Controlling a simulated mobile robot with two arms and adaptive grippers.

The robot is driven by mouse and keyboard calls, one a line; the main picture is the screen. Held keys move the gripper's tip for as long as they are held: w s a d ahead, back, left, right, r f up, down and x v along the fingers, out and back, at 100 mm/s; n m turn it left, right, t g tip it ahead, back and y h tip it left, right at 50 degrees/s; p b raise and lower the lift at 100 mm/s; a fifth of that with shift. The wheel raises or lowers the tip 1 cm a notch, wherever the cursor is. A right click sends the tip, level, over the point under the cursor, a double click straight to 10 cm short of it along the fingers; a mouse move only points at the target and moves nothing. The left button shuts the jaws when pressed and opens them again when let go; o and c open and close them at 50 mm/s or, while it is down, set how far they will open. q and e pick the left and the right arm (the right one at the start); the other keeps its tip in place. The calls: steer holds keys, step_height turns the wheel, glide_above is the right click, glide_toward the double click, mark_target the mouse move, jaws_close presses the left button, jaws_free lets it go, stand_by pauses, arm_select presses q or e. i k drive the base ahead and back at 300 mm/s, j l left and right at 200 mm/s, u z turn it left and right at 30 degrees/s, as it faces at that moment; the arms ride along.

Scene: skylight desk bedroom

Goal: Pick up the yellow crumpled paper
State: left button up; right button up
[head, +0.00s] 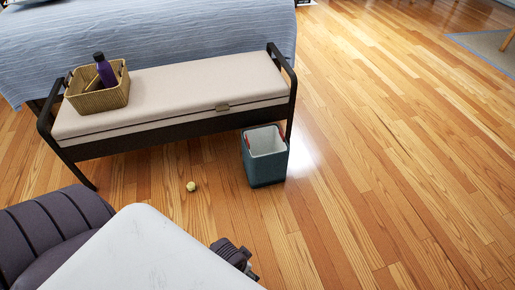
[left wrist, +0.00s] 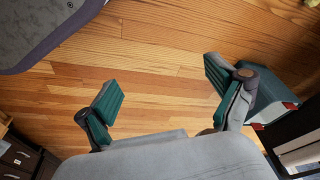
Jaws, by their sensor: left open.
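The yellow crumpled paper (head: 191,186) is a small pale-yellow ball on the wooden floor, in front of the bench and left of the bin. In the left wrist view a small yellowish piece (left wrist: 313,3) shows at the top right corner, cut by the edge; it is likely the paper. My left gripper (left wrist: 165,84) is open, with bare floor between its green-padded fingers. In the head view only a dark part of it (head: 234,258) shows beyond my white arm, nearer than the paper and apart from it. My right gripper is in neither view.
A teal bin (head: 265,172) with a pale inside stands by the bench's right end. The cushioned bench (head: 190,88) holds a wicker basket (head: 113,97) with a purple bottle (head: 104,70). A dark padded seat (head: 48,237) is at lower left. Floor to the right is clear.

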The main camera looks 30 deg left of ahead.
mark_target(191, 186)
steer(key=u, duration=1.8)
steer(key=i+l, duration=0.1)
steer(key=i, duration=0.2)
